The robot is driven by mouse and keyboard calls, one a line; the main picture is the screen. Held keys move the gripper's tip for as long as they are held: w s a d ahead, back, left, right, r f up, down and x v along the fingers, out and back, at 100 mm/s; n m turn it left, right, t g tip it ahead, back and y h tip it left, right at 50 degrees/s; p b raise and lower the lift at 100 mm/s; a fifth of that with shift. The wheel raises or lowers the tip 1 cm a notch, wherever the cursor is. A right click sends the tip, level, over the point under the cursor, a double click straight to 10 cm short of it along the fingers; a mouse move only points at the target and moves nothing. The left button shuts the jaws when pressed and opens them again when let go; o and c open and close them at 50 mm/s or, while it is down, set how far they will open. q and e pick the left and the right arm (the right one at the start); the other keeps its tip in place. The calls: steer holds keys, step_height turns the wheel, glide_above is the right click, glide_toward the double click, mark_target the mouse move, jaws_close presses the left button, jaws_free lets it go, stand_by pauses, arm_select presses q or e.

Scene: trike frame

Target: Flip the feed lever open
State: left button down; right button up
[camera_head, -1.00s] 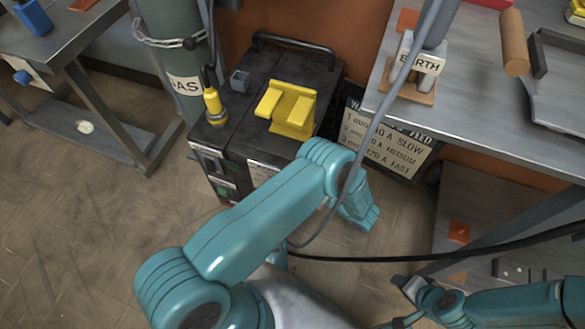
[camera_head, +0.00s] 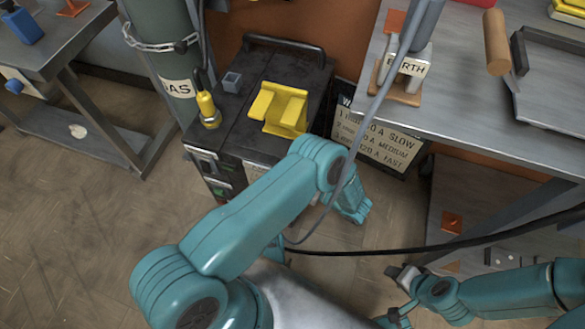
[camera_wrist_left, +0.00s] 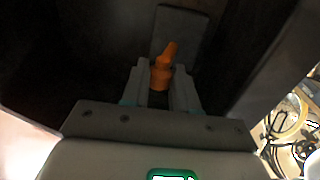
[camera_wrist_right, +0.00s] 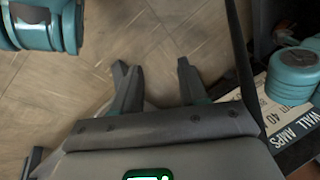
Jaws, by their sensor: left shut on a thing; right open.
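The feed lever (camera_wrist_left: 162,70) shows in the left wrist view as a small orange piece in front of a grey plate (camera_wrist_left: 183,28), inside a dark space. My left gripper (camera_wrist_left: 161,82) has its fingers on both sides of the lever, shut on it. In the head view, the lever and left gripper are hidden; my left arm reaches to the front of the black welding machine (camera_head: 240,135). My right gripper (camera_wrist_right: 152,68) is open and empty above the tiled floor. In the head view it is at the lower right (camera_head: 405,278), away from the machine.
A yellow holder (camera_head: 285,105) and a yellow-tipped torch (camera_head: 207,105) are on the machine top. The GAS cylinder (camera_head: 165,55) stands at its left. A grey bench (camera_head: 465,115) and a feed chart (camera_head: 385,145) are at right. A black cable (camera_head: 450,247) crosses the floor area.

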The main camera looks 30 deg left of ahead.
arm_select(q)
steer(key=r+h+p, duration=0.1)
steer(key=p, duration=0.7)
steer(key=shift+a+r, duration=0.1)
steer(key=shift+a, duration=0.05)
arm_select(e)
steer(key=s+a+r+g, duration=0.1)
steer(key=s+r+g, duration=0.1)
steer(key=s+r, duration=0.3)
step_height(320, 180, up, 4)
steer(key=shift+a+r, duration=0.15)
steer(key=shift+a, duration=0.1)
arm_select(q)
steer(key=c, duration=0.9)
jaws_free()
steer(key=shift+o, duration=0.2)
